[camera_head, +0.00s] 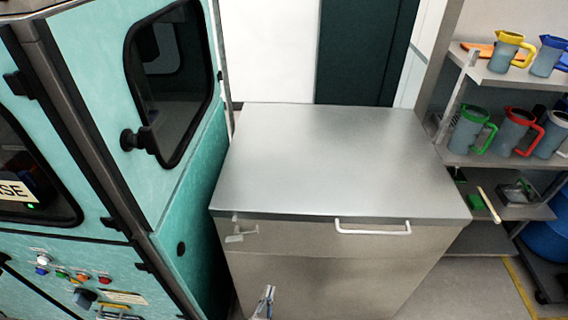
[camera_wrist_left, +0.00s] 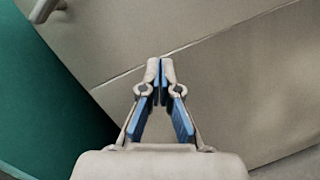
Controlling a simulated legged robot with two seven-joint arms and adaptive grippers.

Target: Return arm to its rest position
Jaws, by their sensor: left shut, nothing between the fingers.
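My left gripper (camera_head: 266,292) shows at the bottom edge of the head view, in front of the steel cabinet (camera_head: 330,160). It also shows in the left wrist view (camera_wrist_left: 161,68), where its two fingertips meet with nothing between them. The gripper appears apart from the cabinet's front face. The cabinet has a closed lid with a white handle (camera_head: 372,230) on its front edge and a small latch (camera_head: 240,232) at the left. My right gripper is in neither view.
A teal machine (camera_head: 150,200) with a dark window and colored buttons (camera_head: 62,272) stands at the left. Shelves (camera_head: 490,160) at the right hold several jugs with colored handles. A blue drum (camera_head: 548,240) stands at the right edge. The cabinet top is bare.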

